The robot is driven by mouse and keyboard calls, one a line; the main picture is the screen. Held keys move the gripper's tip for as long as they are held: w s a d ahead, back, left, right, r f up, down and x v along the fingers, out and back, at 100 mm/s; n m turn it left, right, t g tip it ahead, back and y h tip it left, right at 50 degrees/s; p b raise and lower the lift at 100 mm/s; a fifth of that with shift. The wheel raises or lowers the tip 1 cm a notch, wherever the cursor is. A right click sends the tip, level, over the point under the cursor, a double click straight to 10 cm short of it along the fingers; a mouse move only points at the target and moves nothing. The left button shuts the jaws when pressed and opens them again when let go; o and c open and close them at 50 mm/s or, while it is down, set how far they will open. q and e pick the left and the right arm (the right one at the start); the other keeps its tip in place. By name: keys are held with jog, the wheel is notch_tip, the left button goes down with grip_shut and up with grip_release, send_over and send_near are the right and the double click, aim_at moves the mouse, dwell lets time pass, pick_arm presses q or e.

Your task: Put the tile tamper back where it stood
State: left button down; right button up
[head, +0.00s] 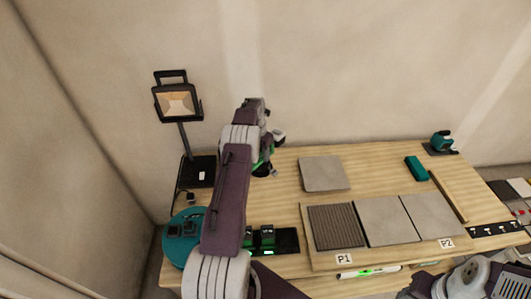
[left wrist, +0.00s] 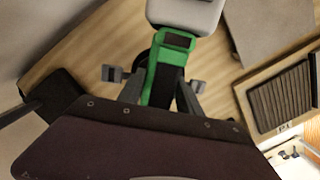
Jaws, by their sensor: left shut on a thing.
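My left gripper (left wrist: 155,85) is shut on a green and black tool, which I take to be the tile tamper (left wrist: 165,70). In the left wrist view, its green body has a dark panel, and a light grey part shows at its far end. In the head view my left arm hides most of the tool, with a green and dark bit (head: 263,168) showing beside my gripper near the back left of the bench (head: 290,185). I cannot tell whether its dark base touches the bench. My right gripper is out of view; only its arm shows at the bottom right.
A work lamp (head: 178,103) stands at the back left, with a teal round thing (head: 178,245) in front. A loose grey tile (head: 324,174) lies right of my gripper. Several tiles (head: 388,220) fill the front panel. A teal block (head: 416,168) and a teal tool (head: 441,142) are right.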

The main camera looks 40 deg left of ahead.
pick_arm(q)
jog(key=shift+w+f+b, duration=0.1)
jog(key=shift+f+b, duration=0.75)
jog(key=shift+f, duration=0.15)
notch_tip(320, 180, down, 3)
jog(key=shift+b, duration=1.05)
jog(key=shift+f, duration=0.1)
jog(key=shift+f+b, duration=0.4)
jog(key=shift+f, duration=0.35)
dwell(0.3)
jog(key=c, duration=0.7)
grip_release()
jog(key=shift+d, duration=0.1)
jog(key=shift+s, duration=0.2)
